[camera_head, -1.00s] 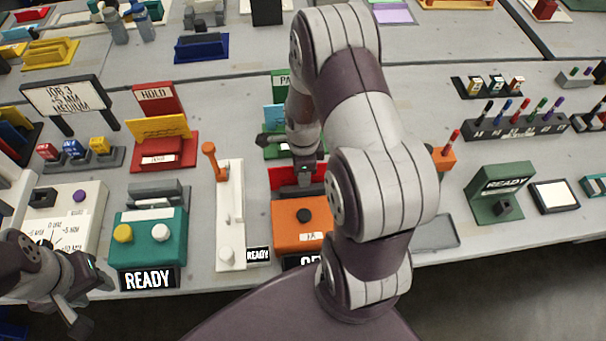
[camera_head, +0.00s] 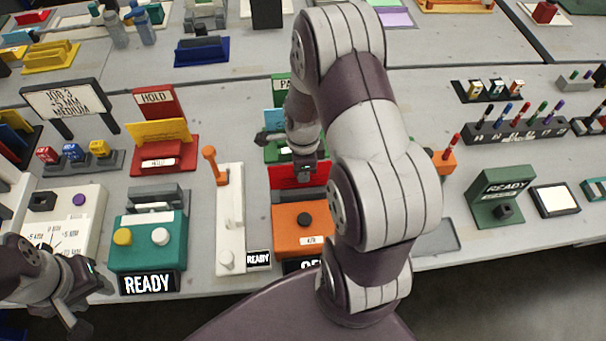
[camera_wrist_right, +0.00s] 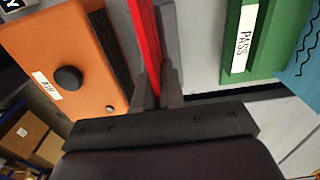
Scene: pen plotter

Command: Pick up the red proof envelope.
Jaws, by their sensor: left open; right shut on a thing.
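The red proof envelope (camera_head: 299,175) stands just behind the orange box (camera_head: 295,222) in the head view. In the right wrist view the red envelope (camera_wrist_right: 147,38) is a thin upright sheet between the fingers. My right gripper (camera_wrist_right: 157,92) is shut on the envelope, with its fingertips on either side of it; in the head view my right gripper (camera_head: 308,165) is partly hidden by its own arm. My left gripper (camera_head: 82,300) is open and empty at the lower left, in front of the table edge.
The green PASS stand (camera_wrist_right: 242,40) with a blue sheet (camera_wrist_right: 302,75) is close to the right gripper. The orange box (camera_wrist_right: 65,50) is on its other side. A white lever panel (camera_head: 230,215) and a teal READY box (camera_head: 148,240) are further left.

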